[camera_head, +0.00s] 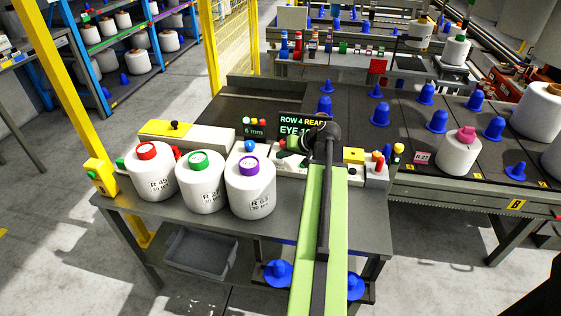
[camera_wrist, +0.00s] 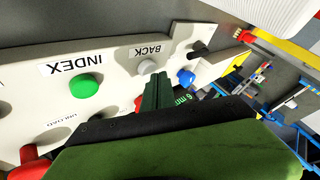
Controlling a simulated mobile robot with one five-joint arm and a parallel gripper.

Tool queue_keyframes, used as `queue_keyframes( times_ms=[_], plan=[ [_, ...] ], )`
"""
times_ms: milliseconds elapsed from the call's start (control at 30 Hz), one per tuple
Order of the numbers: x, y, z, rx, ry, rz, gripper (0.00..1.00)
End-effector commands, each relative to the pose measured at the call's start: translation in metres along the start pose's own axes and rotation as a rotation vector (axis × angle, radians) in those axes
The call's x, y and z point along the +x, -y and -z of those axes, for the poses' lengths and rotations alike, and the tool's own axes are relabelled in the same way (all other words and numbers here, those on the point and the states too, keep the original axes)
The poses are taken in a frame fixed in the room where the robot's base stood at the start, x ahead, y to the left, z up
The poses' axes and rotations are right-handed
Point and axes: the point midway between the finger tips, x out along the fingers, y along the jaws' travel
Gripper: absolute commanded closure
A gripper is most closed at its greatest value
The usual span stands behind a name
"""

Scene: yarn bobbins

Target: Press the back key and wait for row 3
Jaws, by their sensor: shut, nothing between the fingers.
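In the wrist view the white key panel (camera_wrist: 115,60) shows tilted and upside down. The back key (camera_wrist: 147,66) is a small pale grey round button beside the label BACK. My gripper (camera_wrist: 159,80) is shut and empty, its dark green fingertips just beside the back key; I cannot tell whether they touch it. The green INDEX button (camera_wrist: 86,85) is to the left. In the head view my gripper (camera_head: 291,143) is over the panel, in front of the display (camera_head: 303,122), which reads ROW 4 READY; its lower line is partly hidden by my arm.
A blue knob (camera_wrist: 186,77) is close right of my fingers, and a red mushroom button (camera_wrist: 35,163) is at lower left. Three labelled bobbins, including the purple-topped one (camera_head: 250,188), stand left on the bench (camera_head: 180,222). A pegged conveyor (camera_head: 400,130) lies behind right.

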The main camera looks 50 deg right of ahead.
Motion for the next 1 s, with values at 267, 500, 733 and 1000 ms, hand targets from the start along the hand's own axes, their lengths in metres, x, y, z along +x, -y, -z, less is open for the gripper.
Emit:
queue_keyframes(
  times_ms=[267, 500, 733, 1000],
  plan=[
    [0.0024, -0.0015, -0.0017, 0.000, 0.000, 0.000, 1.00],
    [0.0045, -0.0029, -0.0032, 0.000, 0.000, 0.000, 1.00],
    [0.0064, -0.0043, -0.0046, 0.000, 0.000, 0.000, 1.00],
    [0.0070, -0.0047, -0.0051, -0.001, 0.001, 0.000, 1.00]
  ],
)
